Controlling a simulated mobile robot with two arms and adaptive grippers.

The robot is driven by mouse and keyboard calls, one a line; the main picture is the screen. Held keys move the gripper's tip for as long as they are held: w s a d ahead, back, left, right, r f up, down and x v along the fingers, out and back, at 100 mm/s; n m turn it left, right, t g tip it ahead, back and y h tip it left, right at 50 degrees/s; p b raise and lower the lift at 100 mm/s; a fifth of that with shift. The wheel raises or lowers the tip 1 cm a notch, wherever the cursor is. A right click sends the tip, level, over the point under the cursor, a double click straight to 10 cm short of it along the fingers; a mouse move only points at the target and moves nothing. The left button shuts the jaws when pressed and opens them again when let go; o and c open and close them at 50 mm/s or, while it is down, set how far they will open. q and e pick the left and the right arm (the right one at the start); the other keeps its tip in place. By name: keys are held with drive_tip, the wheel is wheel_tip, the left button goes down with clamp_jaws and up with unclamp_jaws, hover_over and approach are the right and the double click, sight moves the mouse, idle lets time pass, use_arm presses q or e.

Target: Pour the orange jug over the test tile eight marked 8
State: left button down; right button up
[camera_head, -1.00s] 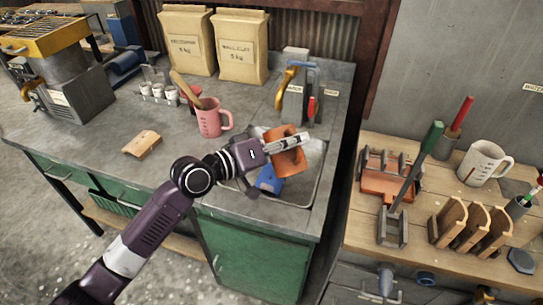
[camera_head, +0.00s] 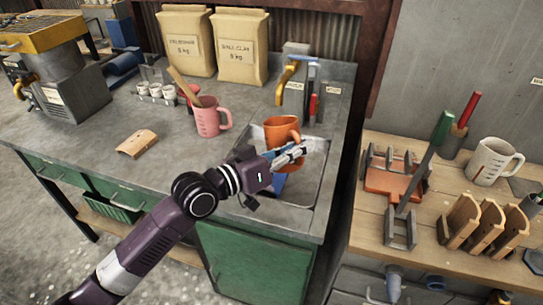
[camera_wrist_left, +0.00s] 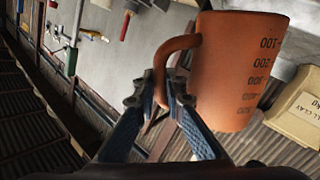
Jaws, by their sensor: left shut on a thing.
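The orange jug (camera_head: 281,130) is held over the sink, close to upright with its mouth facing up. My left gripper (camera_head: 290,156) is shut on the jug's handle. In the left wrist view the gripper's fingers (camera_wrist_left: 158,92) close on the handle of the jug (camera_wrist_left: 235,70), whose volume marks face the camera. What is inside the jug is hidden. A tan curved tile (camera_head: 137,143) lies on the grey bench to the left; I cannot read an 8 on it. A blue thing (camera_head: 278,184) lies in the sink below the gripper, partly hidden. My right gripper is not in view.
The sink (camera_head: 304,187) has a yellow-handled tap (camera_head: 285,82) behind it. A pink jug (camera_head: 210,118) with a wooden tool, small white cups (camera_head: 155,92) and paper bags (camera_head: 242,45) stand on the bench. A wooden table (camera_head: 440,215) with racks and a white jug (camera_head: 492,160) is at right.

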sight(296, 161)
use_arm(q)
drive_tip(key=shift+r, duration=0.1)
drive_tip(key=f+m+b, duration=0.1)
drive_tip(key=b, duration=0.1)
drive_tip(key=f+m+b, duration=0.1)
drive_tip(key=b, duration=0.1)
drive_tip(key=f+b, duration=0.2)
drive_tip(key=shift+w+a+m+t+b, duration=0.15)
drive_tip(key=shift+w+m+t+b, duration=0.15)
drive_tip(key=shift+m, duration=0.1)
drive_tip(key=shift+a+f+m+b, duration=0.15)
drive_tip(key=shift+m+b, duration=0.35)
drive_tip(key=shift+b, duration=0.15)
wheel_tip(296, 161, up, 3)
drive_tip(key=p, duration=0.3)
